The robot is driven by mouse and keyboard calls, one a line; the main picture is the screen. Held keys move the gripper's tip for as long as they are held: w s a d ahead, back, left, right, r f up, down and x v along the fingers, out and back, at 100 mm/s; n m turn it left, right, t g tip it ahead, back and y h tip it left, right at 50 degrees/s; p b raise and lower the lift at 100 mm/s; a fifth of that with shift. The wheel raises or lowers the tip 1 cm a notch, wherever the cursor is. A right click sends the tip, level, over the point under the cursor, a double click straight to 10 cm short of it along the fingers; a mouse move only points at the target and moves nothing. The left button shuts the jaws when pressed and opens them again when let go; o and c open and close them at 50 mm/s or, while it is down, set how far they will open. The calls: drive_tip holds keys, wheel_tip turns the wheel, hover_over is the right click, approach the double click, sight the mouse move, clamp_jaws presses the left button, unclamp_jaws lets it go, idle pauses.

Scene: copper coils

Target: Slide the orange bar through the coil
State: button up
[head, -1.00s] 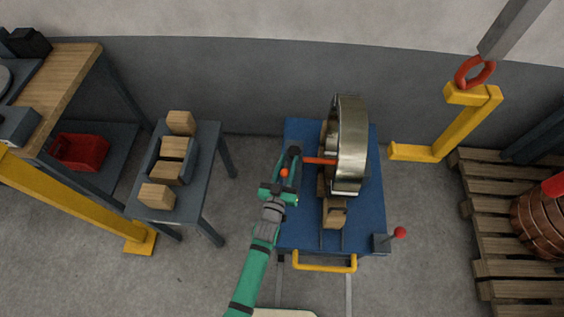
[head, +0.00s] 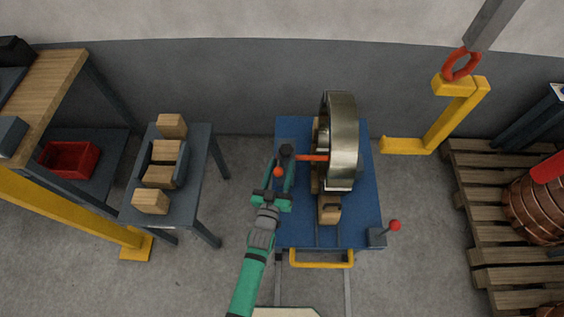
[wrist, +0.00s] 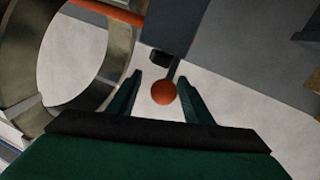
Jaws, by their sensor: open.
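The orange bar (head: 312,157) lies level, its left end at a dark knob-like end (head: 287,150) and its right end at the coil's left face. In the wrist view the bar (wrist: 108,13) shows at the top left; how far it reaches into the coil I cannot tell. The coil (head: 343,140) is a shiny metal ring standing upright; its rim fills the left of the wrist view (wrist: 118,60). My gripper (head: 278,168) is open left of the coil. An orange ball (wrist: 163,92) on a thin dark stem shows between its fingertips (wrist: 158,85), not visibly gripped.
The coil rests on wooden blocks (head: 329,210) on a blue cart (head: 295,232) with a yellow handle and a red-knobbed lever (head: 394,225). A small grey table (head: 180,210) with wooden blocks stands left. A yellow hook (head: 440,120) and a pallet (head: 490,240) are right.

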drive_tip(key=v, duration=0.8)
drive_tip(key=shift+s, duration=0.1)
